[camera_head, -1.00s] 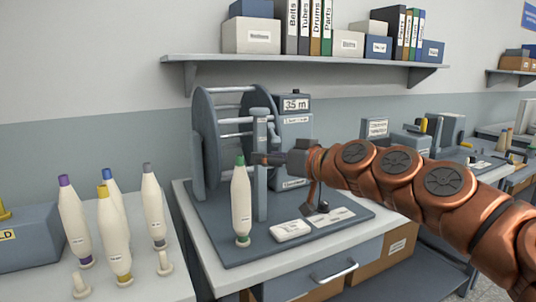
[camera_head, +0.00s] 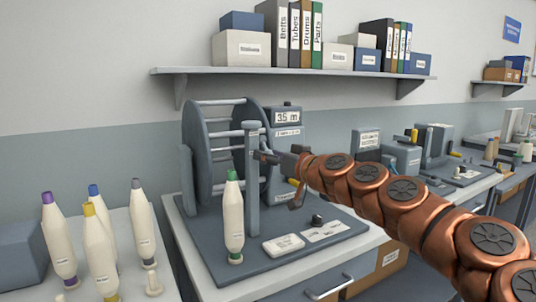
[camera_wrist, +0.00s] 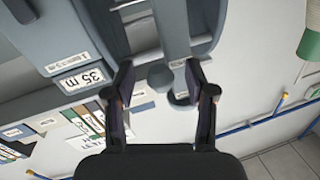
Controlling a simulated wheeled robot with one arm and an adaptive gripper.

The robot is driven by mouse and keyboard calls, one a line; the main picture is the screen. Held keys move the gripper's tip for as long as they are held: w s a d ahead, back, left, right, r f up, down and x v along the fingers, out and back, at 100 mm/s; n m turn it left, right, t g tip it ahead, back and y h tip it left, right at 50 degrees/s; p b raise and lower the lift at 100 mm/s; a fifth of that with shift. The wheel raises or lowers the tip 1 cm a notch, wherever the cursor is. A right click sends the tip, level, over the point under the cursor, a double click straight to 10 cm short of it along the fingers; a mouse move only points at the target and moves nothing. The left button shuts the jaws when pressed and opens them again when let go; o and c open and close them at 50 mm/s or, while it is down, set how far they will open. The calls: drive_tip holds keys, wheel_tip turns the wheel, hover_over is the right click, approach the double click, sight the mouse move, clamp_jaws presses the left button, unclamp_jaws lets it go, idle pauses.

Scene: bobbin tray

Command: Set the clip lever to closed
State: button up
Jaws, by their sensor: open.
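In the head view a grey upright post (camera_head: 252,190) with a rounded cap stands on the dark base of the winding machine, in front of its reel (camera_head: 192,150). My gripper (camera_head: 266,157) is at the right side of the post's upper part. In the wrist view my gripper (camera_wrist: 160,76) is open, with a rounded grey knob (camera_wrist: 160,75) between the fingertips and a gap on each side. I cannot tell whether this knob is the clip lever or the post's cap. The clip lever is not clearly visible, and its setting cannot be read.
A green-topped bobbin (camera_head: 233,220) stands just left of the post. A display box (camera_head: 288,117) is behind my gripper. A white block (camera_head: 283,244) and a small black knob (camera_head: 317,220) are on the base. Several bobbins stand on the left table (camera_head: 170,280).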

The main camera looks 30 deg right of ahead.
drive_tip(key=shift+w, duration=0.4)
drive_tip(key=shift+c, duration=0.3)
clamp_jaws()
